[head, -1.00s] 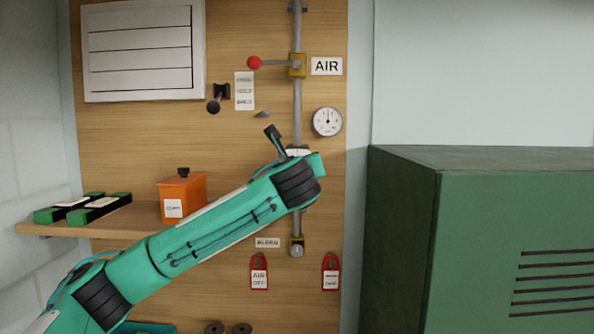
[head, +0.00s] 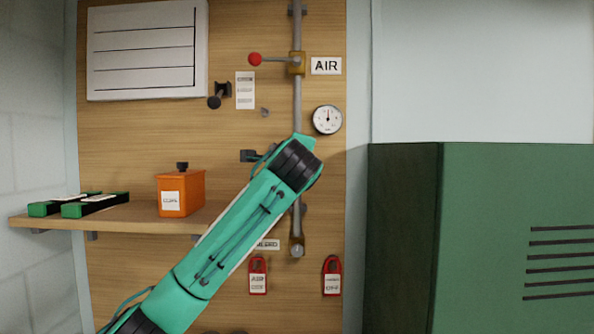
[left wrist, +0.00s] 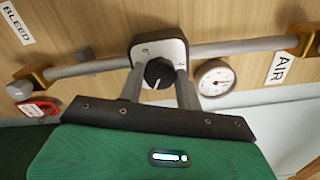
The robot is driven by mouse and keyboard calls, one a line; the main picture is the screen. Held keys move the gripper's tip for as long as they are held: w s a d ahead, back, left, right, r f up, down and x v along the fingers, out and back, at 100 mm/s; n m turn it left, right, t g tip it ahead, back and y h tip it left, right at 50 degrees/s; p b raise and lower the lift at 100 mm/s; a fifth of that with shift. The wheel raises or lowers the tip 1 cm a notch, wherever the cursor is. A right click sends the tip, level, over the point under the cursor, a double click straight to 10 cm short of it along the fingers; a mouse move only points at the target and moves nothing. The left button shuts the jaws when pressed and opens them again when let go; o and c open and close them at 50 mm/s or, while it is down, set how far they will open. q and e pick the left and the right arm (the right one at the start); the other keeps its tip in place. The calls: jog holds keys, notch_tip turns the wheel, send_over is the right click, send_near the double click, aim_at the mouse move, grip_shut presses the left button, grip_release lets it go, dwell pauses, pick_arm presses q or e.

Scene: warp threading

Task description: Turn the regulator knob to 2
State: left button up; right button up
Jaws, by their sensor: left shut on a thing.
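The regulator knob (left wrist: 157,72) is black and round with a white pointer line, set in a white-faced plate (left wrist: 176,48) on the grey pipe in the left wrist view. The plate's markings are too small to read. My left gripper (left wrist: 160,82) has one finger on each side of the knob and is shut on it. In the head view my own arm hides the knob and the gripper fingers. A round white pressure gauge (head: 327,119) is right of the pipe; it also shows in the left wrist view (left wrist: 214,78). My right gripper is not in view.
The AIR valve (head: 296,63) with its red-tipped lever is above. The bleed valve (head: 297,247) and red tags (head: 332,277) are below. A shelf (head: 140,221) holds an orange can (head: 181,193). A green cabinet (head: 500,210) stands at right.

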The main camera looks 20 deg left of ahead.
pick_arm(q)
jog(key=n+b, duration=0.2)
jog(key=n, duration=0.6)
jog(key=n+b, duration=0.3)
jog(key=n, duration=0.5)
jog(key=n+b, duration=0.2)
jog(key=n, duration=0.5)
jog(key=shift+w+f+n+b, duration=0.1)
jog(key=shift+f+n+b, duration=0.2)
jog(key=shift+n, duration=0.1)
jog(key=o, duration=0.8)
jog(key=shift+o, duration=0.9)
jog(key=shift+r, duration=0.15)
